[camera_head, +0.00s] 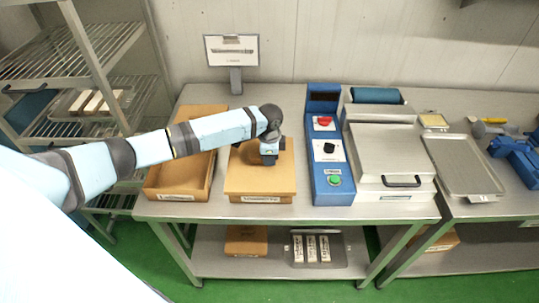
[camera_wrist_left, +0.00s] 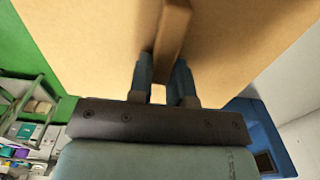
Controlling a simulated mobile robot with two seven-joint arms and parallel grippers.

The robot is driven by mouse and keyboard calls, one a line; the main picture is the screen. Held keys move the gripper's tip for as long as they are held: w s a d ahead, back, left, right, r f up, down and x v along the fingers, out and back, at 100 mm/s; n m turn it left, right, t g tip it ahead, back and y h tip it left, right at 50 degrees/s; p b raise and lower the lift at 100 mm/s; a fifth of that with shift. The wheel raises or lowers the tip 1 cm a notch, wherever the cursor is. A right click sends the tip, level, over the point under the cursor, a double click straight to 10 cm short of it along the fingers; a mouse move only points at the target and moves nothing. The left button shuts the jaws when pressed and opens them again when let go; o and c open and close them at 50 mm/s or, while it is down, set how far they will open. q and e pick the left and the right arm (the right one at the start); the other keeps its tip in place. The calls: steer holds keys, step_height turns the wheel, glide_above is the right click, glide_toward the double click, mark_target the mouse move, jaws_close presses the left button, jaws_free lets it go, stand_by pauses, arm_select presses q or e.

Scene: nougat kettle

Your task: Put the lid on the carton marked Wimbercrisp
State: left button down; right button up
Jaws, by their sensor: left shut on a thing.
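My left gripper (camera_head: 269,154) points down and is shut on the raised handle (camera_wrist_left: 172,40) of a tan lid (camera_head: 255,183). In the left wrist view the lid's flat face (camera_wrist_left: 95,45) fills the upper part, with the handle bar between my two fingers. The lid lies level over a tan carton (camera_head: 236,199), whose labelled front shows just below the lid's edge. I cannot tell whether the lid rests on it or hovers slightly. A second carton (camera_head: 159,180), open on top, stands to the left, partly behind my arm. Both labels are too small to read. My right gripper is out of view.
A blue control box (camera_head: 330,180) with red, black and green buttons stands close right of the lidded carton. Beyond it are a metal press (camera_head: 390,150) and a tray (camera_head: 462,165). A sign stand (camera_head: 236,76) is at the back. A wire rack (camera_head: 90,50) stands left.

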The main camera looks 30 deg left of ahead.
arm_select(q)
steer(key=c, duration=0.6)
jaws_free()
steer(key=shift+o, duration=0.2)
step_height(320, 180, up, 3)
steer(key=p, duration=0.2)
steer(key=shift+r+p, duration=0.1)
steer(key=shift+p, duration=0.25)
steer(key=shift+r, duration=2.4)
